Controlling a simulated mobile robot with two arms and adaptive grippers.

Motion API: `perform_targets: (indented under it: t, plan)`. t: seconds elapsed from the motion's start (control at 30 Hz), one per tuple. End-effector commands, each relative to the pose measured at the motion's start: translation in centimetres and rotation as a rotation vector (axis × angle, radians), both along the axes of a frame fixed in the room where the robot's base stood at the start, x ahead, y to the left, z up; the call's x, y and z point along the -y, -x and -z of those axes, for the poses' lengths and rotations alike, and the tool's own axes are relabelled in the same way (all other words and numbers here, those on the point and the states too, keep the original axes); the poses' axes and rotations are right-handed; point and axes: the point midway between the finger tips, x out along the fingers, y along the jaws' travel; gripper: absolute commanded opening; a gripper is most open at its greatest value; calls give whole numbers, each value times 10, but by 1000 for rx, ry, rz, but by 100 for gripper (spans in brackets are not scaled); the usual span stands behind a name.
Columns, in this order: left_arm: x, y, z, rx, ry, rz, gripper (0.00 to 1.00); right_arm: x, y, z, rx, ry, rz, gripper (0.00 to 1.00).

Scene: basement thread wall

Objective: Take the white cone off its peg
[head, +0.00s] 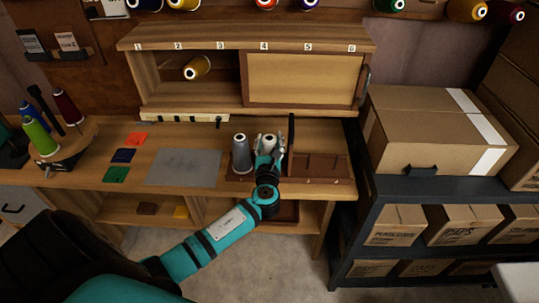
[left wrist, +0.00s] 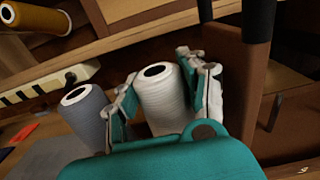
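The white cone (left wrist: 163,98) stands upright between the two fingers of my left gripper (left wrist: 160,92), with its dark top hole showing in the left wrist view. In the head view the white cone (head: 270,140) is partly hidden by my left gripper (head: 268,148), which reaches in from the front. One finger is on each side of the cone, very close to it; I cannot tell whether both touch it. The peg under the cone is hidden. My right gripper is in neither view.
A grey cone (head: 241,153) stands just left of the white one. A brown divided rack (head: 320,167) and a dark upright post (head: 291,135) are close on the right. The wooden cabinet (head: 245,40) is behind. A grey mat (head: 184,167) lies left on the bench.

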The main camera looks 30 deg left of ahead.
Motion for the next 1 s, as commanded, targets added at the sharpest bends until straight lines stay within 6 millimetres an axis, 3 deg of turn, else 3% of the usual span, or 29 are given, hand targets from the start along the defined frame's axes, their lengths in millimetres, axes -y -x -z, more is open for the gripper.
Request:
perform_targets:
  t: [0.03, 0.27, 0.67, 0.83, 1.0]
  plan:
    - [0, 0, 0, -1, 1, 0, 29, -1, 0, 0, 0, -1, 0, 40]
    - [0, 0, 1, -1, 1, 0, 0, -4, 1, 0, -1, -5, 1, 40]
    - [0, 0, -3, 1, 1, -1, 0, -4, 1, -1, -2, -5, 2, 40]
    - [0, 0, -18, 3, 1, -1, 0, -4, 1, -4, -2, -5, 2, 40]
    - [0, 0, -50, 6, 1, 0, 0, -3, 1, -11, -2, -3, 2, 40]
